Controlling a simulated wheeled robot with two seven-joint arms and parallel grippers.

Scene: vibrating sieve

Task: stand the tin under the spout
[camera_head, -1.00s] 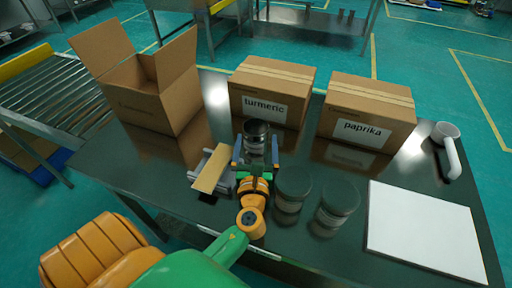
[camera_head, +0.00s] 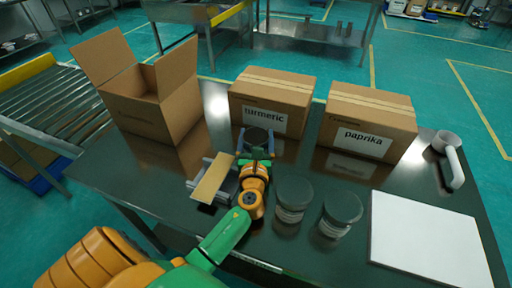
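A dark-topped tin (camera_head: 258,137) stands upright on the table in front of the turmeric box. My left gripper (camera_head: 256,143) reaches forward around it, with one blue-grey finger close against each side, and looks shut on it. The palm hides the tin's lower body. Two more dark-lidded tins or jars, a nearer one (camera_head: 293,191) and one to its right (camera_head: 341,207), stand right of my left arm. A small metal device (camera_head: 217,183) with a sloping tan plate sits just left of the gripper; I cannot tell where its spout is. My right gripper is not in view.
The turmeric box (camera_head: 270,97) and paprika box (camera_head: 368,120) stand behind. An open carton (camera_head: 150,105) is at back left. A white board (camera_head: 425,240) lies at front right, with a white pipe-like piece (camera_head: 450,160) behind it. The dark table (camera_head: 130,180) is bare at left.

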